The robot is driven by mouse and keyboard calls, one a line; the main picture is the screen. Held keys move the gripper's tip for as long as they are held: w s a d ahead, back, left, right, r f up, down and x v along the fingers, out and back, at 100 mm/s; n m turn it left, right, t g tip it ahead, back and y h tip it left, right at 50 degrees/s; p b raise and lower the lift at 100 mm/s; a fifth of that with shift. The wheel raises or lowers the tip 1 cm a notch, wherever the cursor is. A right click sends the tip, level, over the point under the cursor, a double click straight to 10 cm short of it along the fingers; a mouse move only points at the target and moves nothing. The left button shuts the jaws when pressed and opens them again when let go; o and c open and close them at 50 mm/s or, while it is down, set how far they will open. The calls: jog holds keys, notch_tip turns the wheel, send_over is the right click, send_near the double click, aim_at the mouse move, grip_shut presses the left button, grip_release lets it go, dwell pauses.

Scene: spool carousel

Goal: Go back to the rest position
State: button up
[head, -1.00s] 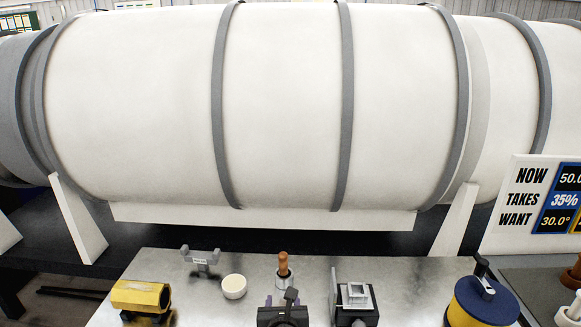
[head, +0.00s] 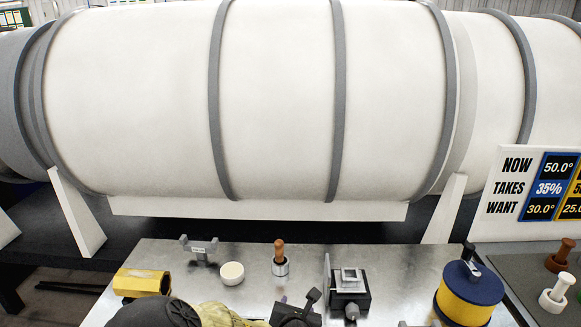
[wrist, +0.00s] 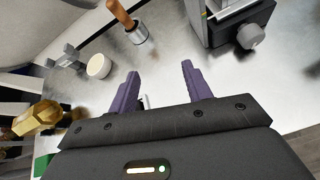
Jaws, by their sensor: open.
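My gripper (wrist: 160,86) is open, and its two purple fingers have nothing between them in the wrist view. The fingers point over the metal bench top (head: 225,303). A tool with an orange-brown handle (wrist: 121,13) stands beyond them to the left, and a grey and black clamp-like fixture (wrist: 240,18) stands to the right. The fingers look apart from both.
On the bench are a yellow block (head: 140,284), a grey forked stand (head: 199,250), a cream bowl (head: 232,273) and a yellow-blue spool (head: 468,297). A dark rounded shape (head: 155,313) and yellow fabric-like shape (head: 225,315) enter at the lower left, unclear what. A large white drum (head: 280,100) spans behind.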

jog(key=s+d+f+m+g, duration=0.2)
jog(key=s+d+m+g, duration=0.55)
jog(key=m, duration=0.85)
jog(key=s+d+r+m+g, duration=0.2)
jog(key=s+d+r+m, duration=0.3)
jog(key=m, duration=1.1)
jog(key=s+r, duration=0.3)
jog(key=shift+s+d+r+y, duration=0.15)
jog(key=shift+s+d+y, duration=0.15)
jog(key=shift+d+y, duration=0.1)
jog(key=shift+s, duration=0.1)
